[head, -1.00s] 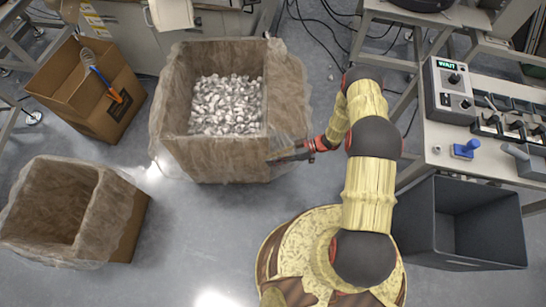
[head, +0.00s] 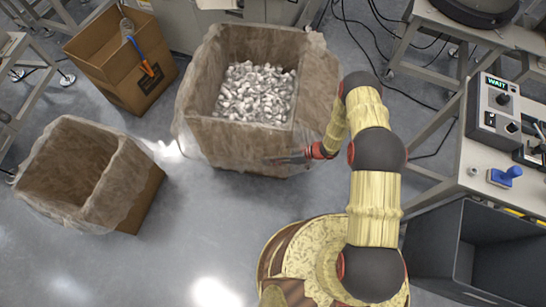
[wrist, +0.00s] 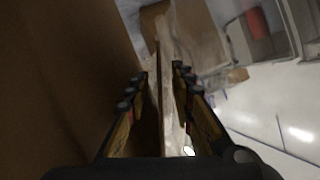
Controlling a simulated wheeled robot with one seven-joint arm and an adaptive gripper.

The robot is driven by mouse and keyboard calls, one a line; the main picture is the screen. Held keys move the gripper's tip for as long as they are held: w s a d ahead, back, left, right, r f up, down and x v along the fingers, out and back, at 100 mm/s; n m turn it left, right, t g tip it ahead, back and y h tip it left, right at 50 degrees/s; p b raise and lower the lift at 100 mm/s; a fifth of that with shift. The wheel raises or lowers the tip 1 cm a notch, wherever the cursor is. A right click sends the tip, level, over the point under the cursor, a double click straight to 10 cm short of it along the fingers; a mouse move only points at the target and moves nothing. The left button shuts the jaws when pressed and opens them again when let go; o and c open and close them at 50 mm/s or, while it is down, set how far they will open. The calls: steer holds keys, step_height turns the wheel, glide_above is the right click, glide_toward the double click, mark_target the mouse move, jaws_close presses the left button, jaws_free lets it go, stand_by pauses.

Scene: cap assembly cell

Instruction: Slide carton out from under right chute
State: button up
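The carton (head: 225,147) is a brown box with a clear plastic liner over its rim, filled with many shiny metal caps (head: 255,92). It stands on the floor at upper middle in the head view. My gripper (head: 282,160) is at its front wall, near the front right corner. In the wrist view my gripper (wrist: 161,82) has one finger on each side of the lined carton wall (wrist: 167,115) and looks shut on it. Of the chute, only a pale piece (head: 216,3) shows at the top edge of the head view; the rest is out of frame.
An empty lined carton (head: 140,200) stands at left. A brown box with an orange-and-blue tool (head: 145,62) is at upper left. A dark grey bin (head: 440,262) and the table with the WAIT panel (head: 493,118) are at right. Floor in front of the carton is clear.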

steer(key=c, duration=0.3)
jaws_close()
stand_by(1.1)
